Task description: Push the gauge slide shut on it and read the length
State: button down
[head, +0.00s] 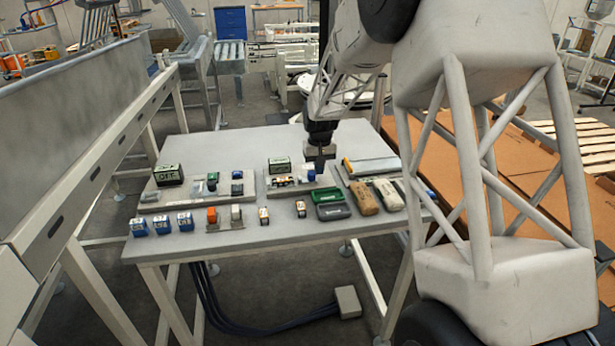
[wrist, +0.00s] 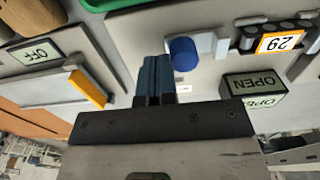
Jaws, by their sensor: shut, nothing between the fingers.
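The right-hand gauge has a display (head: 279,165) and a slide with a blue knob (head: 311,174). In the wrist view its display (wrist: 252,86) reads OPEN, and the blue knob (wrist: 183,54) sits on the grey slide (wrist: 222,44). A dark piece with an orange-edged label 29 (wrist: 280,42) lies on the gauge beyond the slide; I cannot tell whether they touch. My gripper (head: 320,165) is shut and empty, pointing down just beside the knob on its outer side. Its dark blue fingers (wrist: 155,62) show close to the knob, with a narrow gap in the picture.
A flat yellow-ended instrument (head: 372,166) lies right of my gripper. A green case (head: 328,195), brown and pale cases, and several small labelled blocks (head: 161,224) occupy the front. The table's (head: 290,240) front strip is clear.

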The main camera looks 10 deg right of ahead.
aim_at(314, 173)
jog(key=shift+a, duration=1.15)
dwell(1.6)
jog(key=shift+d, duration=0.4)
dwell(0.5)
jog(key=shift+r, duration=0.2)
jog(key=shift+r, duration=3.3)
